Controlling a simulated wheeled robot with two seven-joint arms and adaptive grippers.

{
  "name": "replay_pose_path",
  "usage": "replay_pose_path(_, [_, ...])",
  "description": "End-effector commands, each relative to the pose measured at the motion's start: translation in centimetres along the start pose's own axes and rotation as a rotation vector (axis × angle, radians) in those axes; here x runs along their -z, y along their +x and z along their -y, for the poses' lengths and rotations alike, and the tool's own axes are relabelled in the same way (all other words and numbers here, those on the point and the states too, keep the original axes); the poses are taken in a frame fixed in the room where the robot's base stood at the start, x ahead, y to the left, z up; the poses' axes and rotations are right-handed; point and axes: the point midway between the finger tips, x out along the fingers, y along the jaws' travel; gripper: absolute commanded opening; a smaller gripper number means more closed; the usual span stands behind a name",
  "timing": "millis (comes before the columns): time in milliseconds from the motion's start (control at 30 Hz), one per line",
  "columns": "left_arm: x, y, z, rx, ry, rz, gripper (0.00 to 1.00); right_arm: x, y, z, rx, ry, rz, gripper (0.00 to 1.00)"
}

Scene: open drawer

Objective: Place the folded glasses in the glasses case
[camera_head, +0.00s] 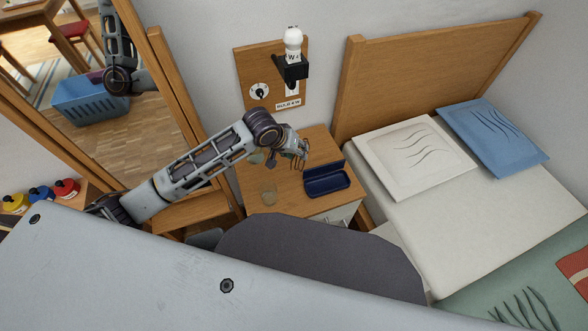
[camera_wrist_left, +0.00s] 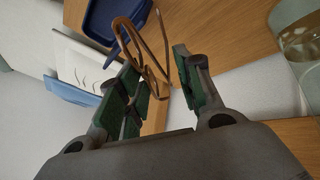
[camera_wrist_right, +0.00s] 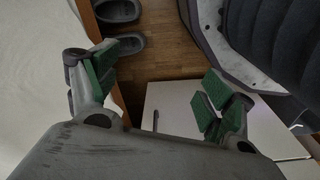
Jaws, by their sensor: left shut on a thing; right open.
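The glasses (camera_wrist_left: 141,45), thin and brown-framed, are between the fingers of my left gripper (camera_wrist_left: 158,88) in the left wrist view. The fingers are shut on them and the frame sticks out past the green pads. In the head view my left gripper (camera_head: 298,152) is over the wooden nightstand, up and left of the case. The dark blue glasses case (camera_head: 328,183) lies open on the nightstand. Part of it also shows beyond the glasses in the left wrist view (camera_wrist_left: 98,22). My right gripper (camera_wrist_right: 160,88) is open and empty, seen only in its wrist view.
A drinking glass (camera_head: 268,193) stands on the nightstand (camera_head: 289,197), left of the case. A wall panel with a lamp (camera_head: 293,42) is behind. The bed with pillows (camera_head: 415,157) is at right. Slippers (camera_wrist_right: 118,11) and a white cabinet front (camera_wrist_right: 178,101) are near my right gripper.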

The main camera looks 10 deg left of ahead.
Motion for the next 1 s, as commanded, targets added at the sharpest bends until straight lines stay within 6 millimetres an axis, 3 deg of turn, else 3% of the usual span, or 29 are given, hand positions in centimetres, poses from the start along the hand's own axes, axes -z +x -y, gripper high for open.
replay_pose_path(167, [1.4, 2.0, 1.4, -0.011, 0.017, 0.006, 0.17, -1.9, 3.4, -0.2, -0.006, 0.004, -0.005, 0.82])
replay_pose_path(300, [2.4, 2.8, 1.4, -0.033, 0.055, 0.018, 0.17, -1.7, 4.6, -0.3, -0.009, 0.008, -0.049, 0.82])
replay_pose_path(500, [3.2, 2.8, 0.6, -0.063, 0.112, 0.04, 0.17, -0.3, 4.4, -0.4, -0.01, 0.011, -0.112, 0.82])
replay_pose_path(1000, [3.1, 2.9, 0.6, -0.071, 0.126, 0.046, 0.17, -0.3, 4.4, -0.3, -0.009, 0.012, -0.113, 0.82])
